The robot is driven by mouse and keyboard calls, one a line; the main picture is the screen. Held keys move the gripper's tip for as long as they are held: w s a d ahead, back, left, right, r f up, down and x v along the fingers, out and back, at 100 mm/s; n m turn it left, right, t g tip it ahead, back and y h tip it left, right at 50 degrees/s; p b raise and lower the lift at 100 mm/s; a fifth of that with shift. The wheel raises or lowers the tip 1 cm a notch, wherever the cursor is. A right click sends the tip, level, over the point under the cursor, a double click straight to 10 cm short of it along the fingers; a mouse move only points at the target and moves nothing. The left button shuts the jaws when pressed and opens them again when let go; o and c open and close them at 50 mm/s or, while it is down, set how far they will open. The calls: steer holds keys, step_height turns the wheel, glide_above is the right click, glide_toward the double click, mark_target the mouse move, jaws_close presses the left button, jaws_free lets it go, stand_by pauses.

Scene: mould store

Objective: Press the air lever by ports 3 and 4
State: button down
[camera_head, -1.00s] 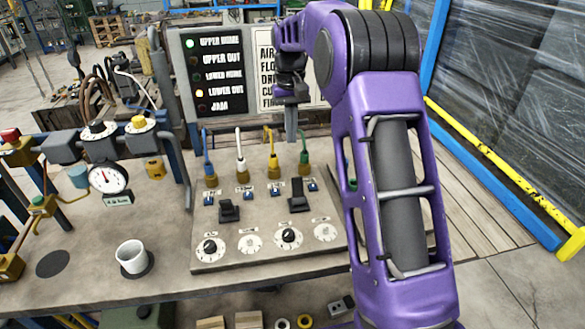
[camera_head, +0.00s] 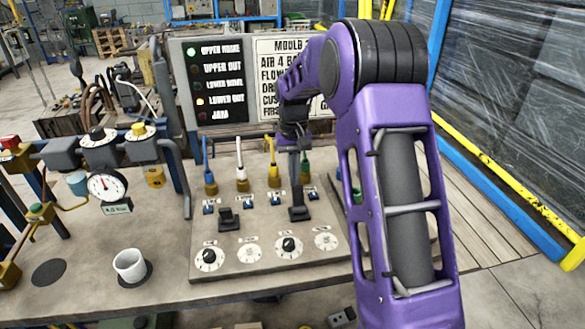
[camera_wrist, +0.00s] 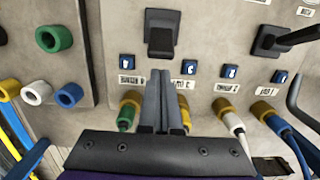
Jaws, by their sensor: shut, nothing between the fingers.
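The black air lever by ports 3 and 4 (camera_head: 299,213) stands on the grey panel (camera_head: 265,225), below the yellow hose (camera_head: 272,152) and the green hose. It also shows in the wrist view (camera_wrist: 161,38). My gripper (camera_head: 295,178) is in front of that lever in the head view and partly hides it. A second black lever (camera_head: 228,220) stands by the blue and white hoses.
Several dials (camera_head: 249,254) line the panel's front. A lamp board (camera_head: 214,80) stands behind; upper home and lower out are lit. A white cup (camera_head: 130,265) and a pressure gauge (camera_head: 107,186) are at the left. In the wrist view, coloured ports (camera_wrist: 54,39) sit at the left.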

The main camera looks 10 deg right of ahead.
steer(key=shift+s+r, duration=0.25)
steer(key=shift+s, duration=0.35)
